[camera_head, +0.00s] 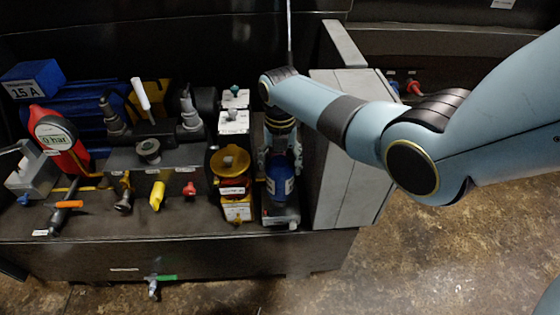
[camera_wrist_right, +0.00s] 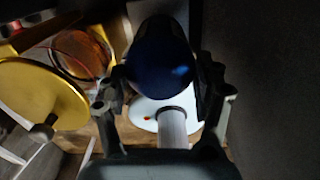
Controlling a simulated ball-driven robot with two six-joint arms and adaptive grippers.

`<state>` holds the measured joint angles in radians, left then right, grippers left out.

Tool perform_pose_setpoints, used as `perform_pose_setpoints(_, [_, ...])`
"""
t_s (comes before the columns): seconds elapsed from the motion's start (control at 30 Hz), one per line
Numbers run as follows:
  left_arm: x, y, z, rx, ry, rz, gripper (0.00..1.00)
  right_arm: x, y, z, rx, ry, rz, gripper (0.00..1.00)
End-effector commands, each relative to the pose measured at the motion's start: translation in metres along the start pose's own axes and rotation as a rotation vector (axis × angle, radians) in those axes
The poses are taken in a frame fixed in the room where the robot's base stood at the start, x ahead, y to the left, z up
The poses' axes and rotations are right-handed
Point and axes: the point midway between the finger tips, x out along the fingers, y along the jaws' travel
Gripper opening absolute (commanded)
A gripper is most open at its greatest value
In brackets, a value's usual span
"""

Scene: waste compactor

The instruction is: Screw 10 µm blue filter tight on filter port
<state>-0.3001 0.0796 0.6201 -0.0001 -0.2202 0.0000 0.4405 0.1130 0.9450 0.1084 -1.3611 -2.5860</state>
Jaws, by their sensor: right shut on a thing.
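The blue filter (camera_head: 280,183) is a dark blue cylinder with a white label, low at the right end of the bench. My right gripper (camera_head: 280,160) reaches down from above and is shut on it. In the right wrist view the filter's dark blue round end (camera_wrist_right: 162,68) lies between the two fingers of the gripper (camera_wrist_right: 163,98). A grey block (camera_head: 282,216) sits just below the filter in the head view. The filter port is not clearly visible, and I cannot tell whether the filter touches it. My left gripper is out of view.
A yellow-topped unit (camera_head: 230,162) stands close on the left, its yellow disc (camera_wrist_right: 42,92) near the gripper. A grey cabinet (camera_head: 345,170) closes off the right side. A red gauge (camera_head: 58,138), valves and a yellow handle (camera_head: 157,196) lie farther left.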

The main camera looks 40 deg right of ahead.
Motion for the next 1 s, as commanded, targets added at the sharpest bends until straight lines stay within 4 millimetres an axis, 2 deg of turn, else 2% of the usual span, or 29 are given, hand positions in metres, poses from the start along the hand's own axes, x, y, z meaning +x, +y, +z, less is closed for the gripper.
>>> perform_pose_setpoints(1.0, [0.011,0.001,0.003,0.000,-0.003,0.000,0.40,0.015,0.001,0.001,0.000,-0.002,0.001,0.37])
